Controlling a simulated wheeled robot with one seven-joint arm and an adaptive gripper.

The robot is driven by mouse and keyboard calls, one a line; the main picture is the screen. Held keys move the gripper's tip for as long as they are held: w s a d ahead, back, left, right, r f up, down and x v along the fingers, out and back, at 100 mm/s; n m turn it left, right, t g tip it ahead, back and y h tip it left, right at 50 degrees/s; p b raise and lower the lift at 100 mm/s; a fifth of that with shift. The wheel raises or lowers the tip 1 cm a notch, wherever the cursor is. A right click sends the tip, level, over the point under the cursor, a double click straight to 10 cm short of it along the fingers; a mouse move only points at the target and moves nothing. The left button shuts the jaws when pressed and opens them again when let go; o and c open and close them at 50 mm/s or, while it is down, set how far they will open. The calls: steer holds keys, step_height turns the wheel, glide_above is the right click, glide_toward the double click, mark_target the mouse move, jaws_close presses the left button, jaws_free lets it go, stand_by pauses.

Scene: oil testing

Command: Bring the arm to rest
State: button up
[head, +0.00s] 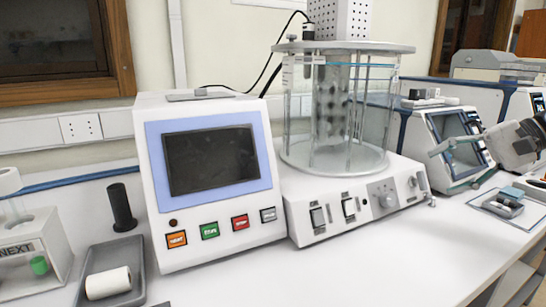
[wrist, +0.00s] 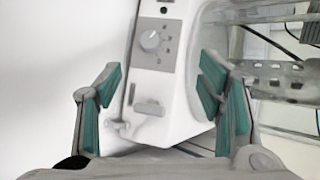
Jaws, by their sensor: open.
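My gripper (head: 441,171) reaches in from the right edge of the head view, pointing left. Its two thin fingers are spread apart in front of the screen of a white and blue device (head: 459,137). In the wrist view my gripper (wrist: 160,98) shows teal pads on both fingers, wide apart, with nothing held between them. Beyond the fingers is a white control panel with a round knob (wrist: 151,40). I cannot tell whether a finger touches anything.
A white unit with a screen (head: 211,160) and a glass bath (head: 335,130) on a control base stand mid-bench. A grey tray with a white roll (head: 108,283), a black cylinder (head: 121,208) and a rack (head: 30,255) are left. A small tray (head: 503,208) lies below my gripper.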

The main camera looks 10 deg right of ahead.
steer(key=s+a+f+n+g+h, duration=0.1)
steer(key=s+a+n+g+h, duration=0.15)
steer(key=s+a, duration=0.65)
steer(key=s+a+f+n+g+h, duration=0.1)
steer(key=s+a+n+g+h, duration=0.15)
steer(key=s+a, duration=0.65)
steer(key=s+a+f+n+h, duration=0.2)
steer(key=s+f, duration=0.2)
steer(key=s, duration=0.3)
steer(key=s+a+f+n+h, duration=0.2)
steer(key=s+f+h, duration=0.15)
steer(key=s, duration=0.25)
step_height(320, 180, up, 20)
steer(key=t+p, duration=0.3)
steer(key=p, duration=1.6)
steer(key=shift+a+r+t+y, duration=0.15)
steer(key=shift+a+t+y, duration=0.2)
steer(key=shift+y, duration=0.1)
